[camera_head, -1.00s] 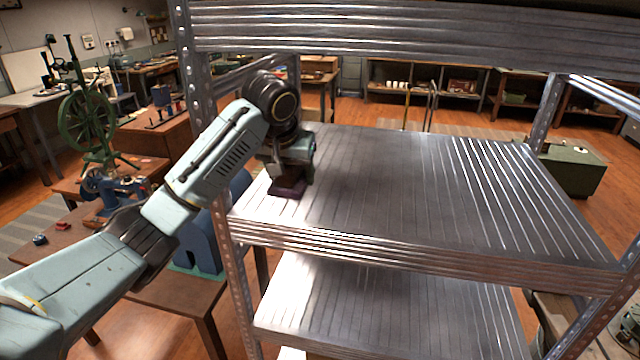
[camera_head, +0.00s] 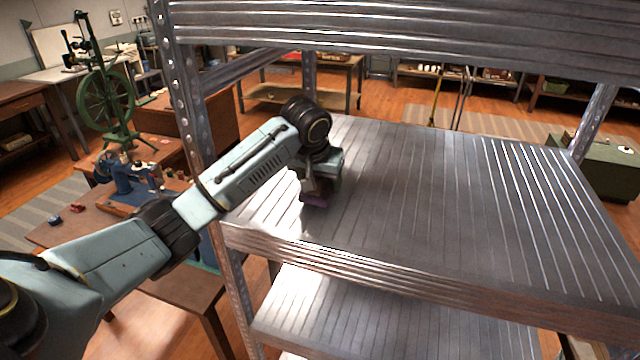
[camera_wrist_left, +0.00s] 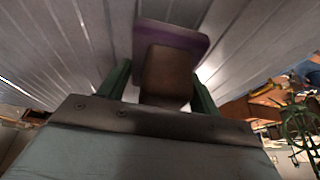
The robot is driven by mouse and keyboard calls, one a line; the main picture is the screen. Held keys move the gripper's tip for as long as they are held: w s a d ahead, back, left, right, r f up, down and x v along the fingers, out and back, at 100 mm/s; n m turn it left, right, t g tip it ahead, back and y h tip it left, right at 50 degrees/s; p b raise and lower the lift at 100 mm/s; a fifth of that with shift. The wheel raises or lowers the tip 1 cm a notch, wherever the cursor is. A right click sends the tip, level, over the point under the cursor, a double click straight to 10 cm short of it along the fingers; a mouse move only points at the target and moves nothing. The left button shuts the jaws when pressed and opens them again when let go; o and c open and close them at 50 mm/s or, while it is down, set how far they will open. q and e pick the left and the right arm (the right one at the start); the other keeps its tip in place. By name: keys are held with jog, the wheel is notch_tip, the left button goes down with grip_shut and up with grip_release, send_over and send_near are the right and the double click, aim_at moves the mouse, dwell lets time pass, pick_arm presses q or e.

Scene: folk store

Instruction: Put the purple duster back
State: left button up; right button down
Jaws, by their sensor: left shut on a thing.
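The purple duster (camera_head: 316,200) is at my left gripper (camera_head: 318,186), low over the left part of the metal shelf board (camera_head: 430,210). In the left wrist view the duster shows a purple pad (camera_wrist_left: 178,38) and a brown block (camera_wrist_left: 168,72) between the two green fingers of my left gripper (camera_wrist_left: 165,85). The gripper is shut on the duster. I cannot tell whether the pad touches the board. My right gripper is not in view.
The rest of the middle board is bare. A lower board (camera_head: 390,315) is below. A wooden table (camera_head: 170,285) with a blue machine (camera_head: 130,180) stands left.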

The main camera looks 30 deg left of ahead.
aim_at(319, 181)
pick_arm(q)
jog(key=shift+w+f, duration=0.1)
jog(key=shift+f, duration=0.6)
jog(key=o, duration=1)
jog(key=shift+f, duration=0.15)
jog(key=shift+o, duration=0.2)
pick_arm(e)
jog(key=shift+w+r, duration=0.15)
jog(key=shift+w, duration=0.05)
pick_arm(q)
jog(key=b+v, duration=0.1)
jog(key=v, duration=0.7)
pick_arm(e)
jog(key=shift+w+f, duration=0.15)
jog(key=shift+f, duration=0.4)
pick_arm(q)
jog(key=shift+f, duration=0.15)
